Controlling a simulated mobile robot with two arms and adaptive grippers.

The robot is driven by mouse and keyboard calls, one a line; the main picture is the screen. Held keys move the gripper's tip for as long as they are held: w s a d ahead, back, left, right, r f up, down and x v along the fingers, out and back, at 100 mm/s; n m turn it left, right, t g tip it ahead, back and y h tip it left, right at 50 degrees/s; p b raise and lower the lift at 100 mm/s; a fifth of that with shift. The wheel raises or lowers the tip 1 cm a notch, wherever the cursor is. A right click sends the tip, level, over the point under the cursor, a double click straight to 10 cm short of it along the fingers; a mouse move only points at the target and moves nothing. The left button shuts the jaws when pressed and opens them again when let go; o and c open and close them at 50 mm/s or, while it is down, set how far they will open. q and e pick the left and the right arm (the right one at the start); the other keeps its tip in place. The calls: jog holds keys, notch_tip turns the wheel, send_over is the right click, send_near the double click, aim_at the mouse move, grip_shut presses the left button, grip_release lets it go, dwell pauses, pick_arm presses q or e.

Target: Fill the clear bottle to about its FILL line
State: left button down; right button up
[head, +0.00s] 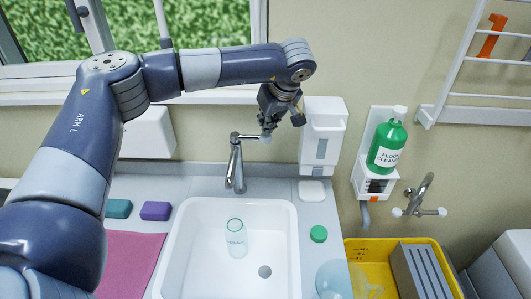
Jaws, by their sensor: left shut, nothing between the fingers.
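The clear bottle (236,240) stands open in the white sink (184,275), below the metal tap (236,165). Green marks show on it, but its FILL line and water level are too small to read. I cannot make out a water stream. My left gripper (267,129) points down, shut and empty, at the right end of the tap's lever (249,137). I cannot tell whether it touches the lever. A green cap (318,234) lies on the counter right of the sink. My right gripper is not in view.
A white dispenser (323,135) hangs close right of my left gripper. A green floor cleaner bottle (386,145) sits in a wall holder, with a second tap (420,195) beside it. A yellow crate (360,251) stands lower right. Teal (118,209) and purple (155,211) sponges lie left of the sink.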

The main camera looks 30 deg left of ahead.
aim_at(266, 136)
pick_arm(q)
jog(key=shift+f, duration=0.1)
dwell(0.4)
jog(key=shift+f+b, duration=1.05)
jog(key=shift+f, duration=0.5)
jog(key=shift+r, duration=0.15)
dwell(1.9)
notch_tip(266, 136, up, 9)
jog(key=p, duration=0.6)
dwell(0.3)
